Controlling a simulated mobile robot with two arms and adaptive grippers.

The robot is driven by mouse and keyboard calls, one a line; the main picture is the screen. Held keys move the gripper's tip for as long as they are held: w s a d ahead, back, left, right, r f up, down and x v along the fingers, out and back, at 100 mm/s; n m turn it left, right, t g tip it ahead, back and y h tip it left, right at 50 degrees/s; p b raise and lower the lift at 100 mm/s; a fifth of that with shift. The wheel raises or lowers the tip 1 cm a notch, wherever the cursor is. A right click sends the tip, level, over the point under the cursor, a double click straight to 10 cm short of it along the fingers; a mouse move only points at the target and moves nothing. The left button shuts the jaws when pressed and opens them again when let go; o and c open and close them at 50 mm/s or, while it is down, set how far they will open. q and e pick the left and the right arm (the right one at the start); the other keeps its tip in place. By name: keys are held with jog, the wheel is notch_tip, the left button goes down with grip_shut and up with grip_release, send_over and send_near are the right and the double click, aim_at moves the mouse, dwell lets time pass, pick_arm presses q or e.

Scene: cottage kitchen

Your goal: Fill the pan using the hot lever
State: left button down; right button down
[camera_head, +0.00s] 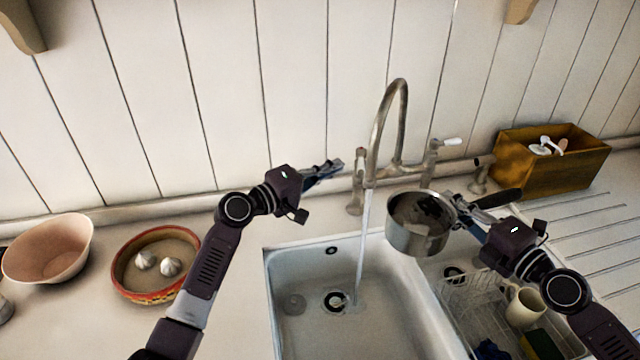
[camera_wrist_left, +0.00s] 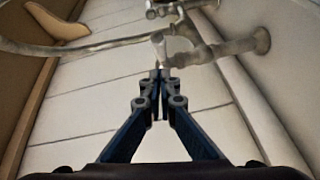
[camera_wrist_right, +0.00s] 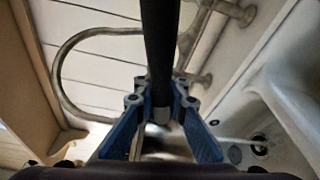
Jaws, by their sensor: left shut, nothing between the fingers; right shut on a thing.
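The metal pan (camera_head: 416,236) is held up over the right side of the sink. Its dark handle (camera_wrist_right: 157,40) runs between the fingers of my right gripper (camera_head: 464,207), which is shut on it. The tap (camera_head: 376,130) runs: a stream of water (camera_head: 362,240) falls left of the pan into the basin. My left gripper (camera_head: 338,166) is shut and empty, close to the tap's left lever (camera_head: 360,158). In the left wrist view the pale lever end (camera_wrist_left: 158,40) appears just beyond the fingertips (camera_wrist_left: 160,75); contact cannot be told. The right lever (camera_head: 447,142) points sideways.
The white sink (camera_head: 300,262) lies below. A dish rack (camera_head: 470,300) with a mug (camera_head: 525,306) is at the lower right. A wooden box (camera_head: 560,177) stands at the back right. A pink bowl (camera_head: 50,250) and a round dish (camera_head: 135,288) with garlic are at left.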

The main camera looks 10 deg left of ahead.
aim_at(408, 193)
jog(key=w+a, duration=0.1)
jog(key=a, duration=0.2)
jog(key=w+a, duration=0.1)
jog(key=a, duration=0.3)
jog(key=w+a, duration=0.1)
jog(key=a, duration=0.2)
jog(key=shift+a+r, duration=0.15)
jog(key=shift+a, duration=0.15)
pick_arm(q)
jog(key=s+a, duration=0.3)
jog(key=s, duration=0.6)
jog(key=shift+s+a+r, duration=0.25)
jog(key=shift+s+r, duration=0.05)
jog(key=shift+r, duration=0.05)
pick_arm(e)
jog(key=shift+s, duration=0.1)
pick_arm(q)
jog(key=shift+d, duration=0.1)
pick_arm(e)
jog(key=shift+d, duration=0.1)
dwell(2.2)
